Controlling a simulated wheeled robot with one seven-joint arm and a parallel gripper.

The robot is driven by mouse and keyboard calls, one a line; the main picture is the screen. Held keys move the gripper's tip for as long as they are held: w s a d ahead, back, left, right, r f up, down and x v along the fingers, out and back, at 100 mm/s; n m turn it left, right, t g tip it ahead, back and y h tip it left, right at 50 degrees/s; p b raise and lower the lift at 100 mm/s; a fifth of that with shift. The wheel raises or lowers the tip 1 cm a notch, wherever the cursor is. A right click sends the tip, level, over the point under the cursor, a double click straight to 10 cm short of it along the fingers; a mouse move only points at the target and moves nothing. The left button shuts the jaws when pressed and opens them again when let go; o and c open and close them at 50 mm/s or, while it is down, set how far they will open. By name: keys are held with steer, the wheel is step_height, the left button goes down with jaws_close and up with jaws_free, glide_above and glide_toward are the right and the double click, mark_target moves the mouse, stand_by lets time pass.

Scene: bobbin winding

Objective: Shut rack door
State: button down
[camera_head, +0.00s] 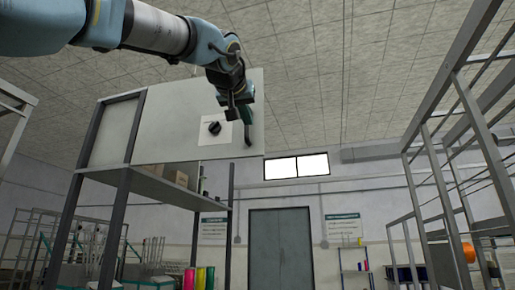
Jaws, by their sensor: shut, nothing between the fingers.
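The rack (118,220) has dark posts and a shelf, and stands left of centre. Its door (172,128) is a flat pale grey panel at the top. The door's right edge reaches past the rack's right-hand post; I cannot tell from this view how far it stands open. My gripper (233,112) is shut and empty, in front of the door between knob and handle. I cannot tell whether it touches the handle.
Brown boxes (176,176) lie on the shelf below the door. A tall metal rack (440,190) with an orange spool (469,252) stands at right. Coloured spools (199,278) stand low in the background. A grey double door (281,248) is in the far wall, with open space before it.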

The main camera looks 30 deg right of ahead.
steer(key=r, duration=0.1)
steer(key=p, duration=0.6)
glide_toward(260, 140)
steer(key=x, duration=0.5)
steer(key=shift+w+d+r, duration=0.2)
steer(key=shift+w, duration=0.15)
steer(key=shift+w+d+f, duration=0.15)
steer(key=shift+w+d, duration=0.15)
steer(key=shift+w, duration=0.15)
steer(key=shift+d, duration=0.1)
